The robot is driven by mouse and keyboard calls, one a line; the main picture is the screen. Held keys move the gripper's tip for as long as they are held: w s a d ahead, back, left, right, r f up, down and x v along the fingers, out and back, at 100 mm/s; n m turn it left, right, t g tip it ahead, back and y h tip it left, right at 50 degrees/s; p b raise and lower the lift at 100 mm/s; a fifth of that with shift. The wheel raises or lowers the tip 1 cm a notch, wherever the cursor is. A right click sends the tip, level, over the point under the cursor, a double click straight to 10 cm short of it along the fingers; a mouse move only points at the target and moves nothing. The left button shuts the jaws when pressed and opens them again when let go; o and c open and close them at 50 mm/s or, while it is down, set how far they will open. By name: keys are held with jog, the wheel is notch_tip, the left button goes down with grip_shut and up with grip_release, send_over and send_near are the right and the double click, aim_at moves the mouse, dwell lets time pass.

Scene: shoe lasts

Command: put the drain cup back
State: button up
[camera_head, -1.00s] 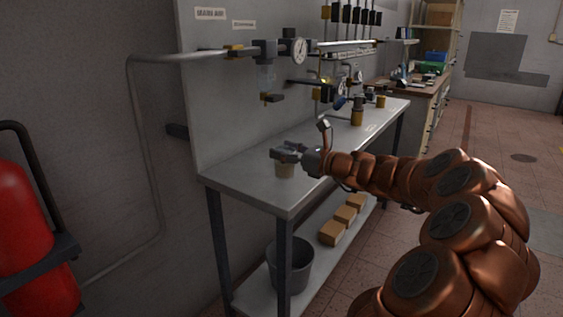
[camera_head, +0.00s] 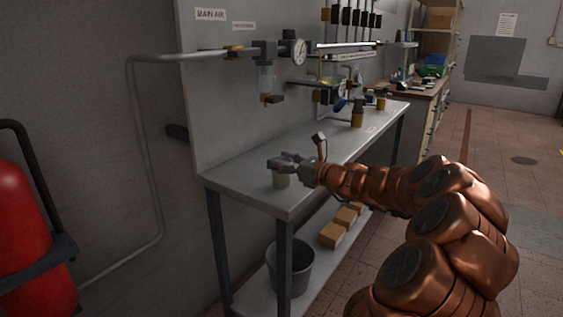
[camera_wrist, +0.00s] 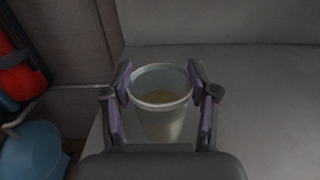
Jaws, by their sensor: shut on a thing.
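The drain cup (camera_wrist: 162,118) is a small pale, translucent cup with brownish content low inside. In the wrist view it sits between the purple-padded fingers of my gripper (camera_wrist: 164,100), which is shut on it. In the head view my gripper (camera_head: 284,163) is over the near end of the steel bench, with the cup (camera_head: 281,181) below its fingers. The cup looks upright. I cannot tell whether its base touches the bench top. The filter bowl and drain valve (camera_head: 267,98) hang on the wall panel behind and above the cup.
The steel bench (camera_head: 240,180) has clear room around the cup. Amber-bodied fittings (camera_head: 357,114) stand farther along it. A grey bucket (camera_head: 291,268) and cardboard boxes (camera_head: 334,234) are on the lower shelf. A red extinguisher (camera_head: 25,245) is at the left.

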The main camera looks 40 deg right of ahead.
jog(key=o, duration=1.3)
jog(key=shift+o, duration=0.2)
jog(key=shift+s+d+r, duration=0.1)
jog(key=shift+s+d, duration=0.05)
jog(key=shift+s, duration=0.05)
jog(key=p+v, duration=0.1)
jog(key=v, duration=1)
jog(key=shift+s, duration=0.25)
